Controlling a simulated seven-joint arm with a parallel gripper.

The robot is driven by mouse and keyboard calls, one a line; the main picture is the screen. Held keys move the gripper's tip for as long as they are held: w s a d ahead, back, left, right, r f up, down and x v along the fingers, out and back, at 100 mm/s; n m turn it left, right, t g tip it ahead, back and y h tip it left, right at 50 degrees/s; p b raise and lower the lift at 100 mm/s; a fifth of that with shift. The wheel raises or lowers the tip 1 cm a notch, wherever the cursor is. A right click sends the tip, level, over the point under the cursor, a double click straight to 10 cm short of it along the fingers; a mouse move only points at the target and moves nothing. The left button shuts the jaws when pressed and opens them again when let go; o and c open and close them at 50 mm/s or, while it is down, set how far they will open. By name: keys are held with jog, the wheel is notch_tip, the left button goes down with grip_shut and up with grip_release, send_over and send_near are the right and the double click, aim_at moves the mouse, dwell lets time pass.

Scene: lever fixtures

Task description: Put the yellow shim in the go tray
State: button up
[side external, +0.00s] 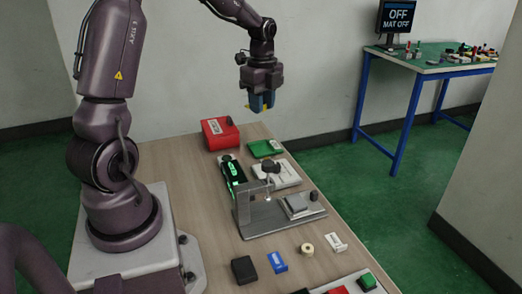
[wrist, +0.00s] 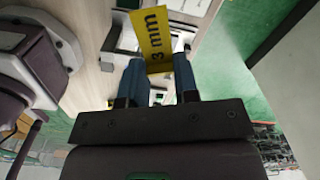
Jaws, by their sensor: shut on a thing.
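My gripper (side external: 262,104) is shut on the yellow shim (wrist: 156,38), holding it high above the table's far end. In the wrist view the shim, marked "3 mm", sits between the two blue fingertips (wrist: 158,68). In the side view only small yellow bits of it show at the fingers. A green tray (side external: 259,149), which looks like the go tray, lies on the far end of the table, below my gripper. A small light label or piece shows at its right side; I cannot tell which.
A red box (side external: 220,134) stands left of the green tray. Nearer are a black device with green lights (side external: 233,172), a white block (side external: 285,175) and a metal lever fixture (side external: 262,216). Small blocks and a green button (side external: 368,281) lie in front. The air around my gripper is clear.

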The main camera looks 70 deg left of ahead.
jog(key=s+a+m, duration=0.4)
jog(key=a+m, duration=0.1)
jog(key=a, duration=0.2)
send_over(263, 153)
notch_tip(263, 153, down, 19)
jog(key=shift+w+f, duration=0.1)
jog(key=shift+f, duration=1.5)
jog(key=shift+f, duration=0.1)
